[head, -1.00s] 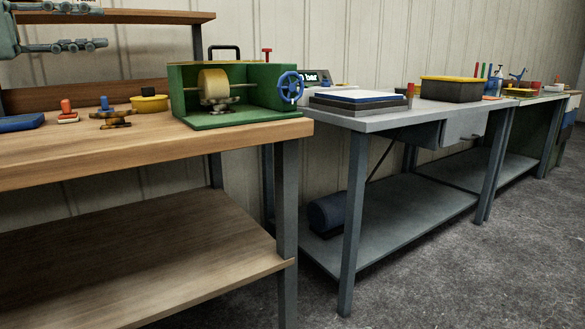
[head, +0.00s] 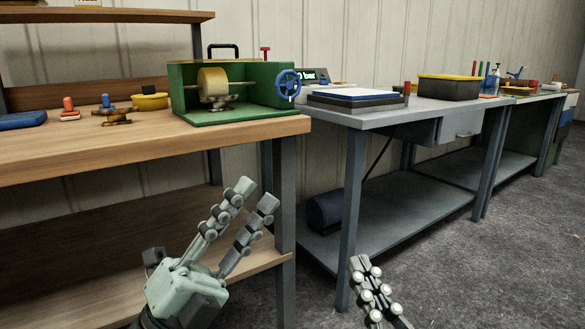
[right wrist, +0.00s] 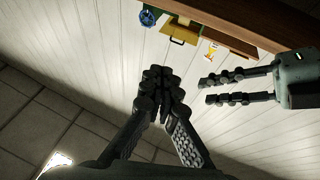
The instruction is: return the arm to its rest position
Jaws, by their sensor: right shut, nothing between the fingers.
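My left gripper (head: 257,194) is in the lower middle of the head view, in front of the wooden bench's lower shelf. Its two fingers point up and to the right, with a gap and nothing between them. It also shows at the right of the right wrist view (right wrist: 208,91), fingers apart. My right gripper (head: 361,264) is at the bottom of the head view, partly cut off by the lower edge. In the right wrist view (right wrist: 161,72) its fingertips meet, with nothing held. Both grippers appear clear of the benches.
The wooden bench (head: 150,146) carries a green housing (head: 235,112) with a blue handwheel (head: 287,84), a yellow bowl (head: 150,101) and small parts. A grey bench (head: 385,119) to the right holds a dark, yellow-topped bin (head: 448,89). Open floor (head: 480,270) lies at the lower right.

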